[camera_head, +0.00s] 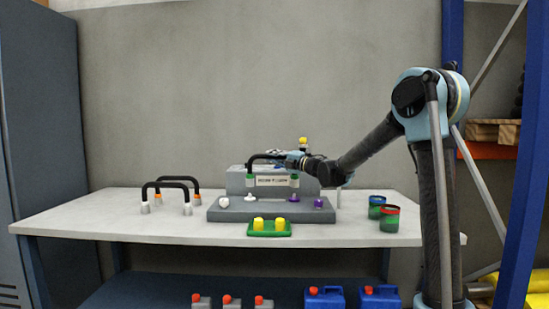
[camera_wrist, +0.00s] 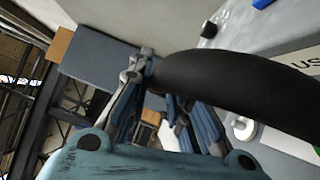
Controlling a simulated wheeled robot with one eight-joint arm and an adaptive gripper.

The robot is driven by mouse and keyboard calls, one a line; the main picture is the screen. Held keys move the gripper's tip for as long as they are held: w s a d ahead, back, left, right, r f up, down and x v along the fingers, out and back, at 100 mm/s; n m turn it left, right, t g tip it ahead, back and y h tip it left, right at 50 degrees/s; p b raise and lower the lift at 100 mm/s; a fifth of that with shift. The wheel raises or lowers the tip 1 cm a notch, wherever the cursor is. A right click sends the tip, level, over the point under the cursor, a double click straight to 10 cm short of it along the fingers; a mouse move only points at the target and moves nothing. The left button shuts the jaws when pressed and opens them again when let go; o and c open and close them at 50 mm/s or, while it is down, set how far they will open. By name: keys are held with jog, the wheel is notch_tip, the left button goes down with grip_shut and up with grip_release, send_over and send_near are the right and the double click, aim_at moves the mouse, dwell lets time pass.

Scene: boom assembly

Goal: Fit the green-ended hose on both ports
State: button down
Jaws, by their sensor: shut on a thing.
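The green-ended hose (camera_head: 264,157) is a black arch with a green end (camera_head: 250,181) on the left and another (camera_head: 294,181) on the right. My gripper (camera_head: 285,155) is shut on the top of the arch; the wrist view also shows the black hose (camera_wrist: 235,83) in the jaws (camera_wrist: 148,78). The hose hangs upright, its left end over a white port (camera_head: 250,197) and its right end over a purple port (camera_head: 294,197) on the grey fixture (camera_head: 270,213). I cannot tell whether the ends touch the ports.
Two other black hoses, one orange-ended (camera_head: 180,178) and one white-ended (camera_head: 165,184), stand at the left. A green tray (camera_head: 270,234) with yellow pieces lies in front of the fixture. A red-rimmed green cup (camera_head: 389,223) and another cup (camera_head: 376,210) stand at the right.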

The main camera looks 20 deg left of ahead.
notch_tip(320, 180, down, 4)
jog(key=shift+s+a+f, duration=0.1)
jog(key=shift+s+f, duration=0.05)
dwell(0.3)
jog(key=shift+s, duration=0.15)
dwell(1.4)
jog(key=shift+f, duration=0.5)
jog(key=c, duration=1.8)
grip_release()
jog(key=shift+o, duration=0.2)
jog(key=shift+d, duration=0.25)
jog(key=v, duration=1)
jog(key=shift+d, duration=0.4)
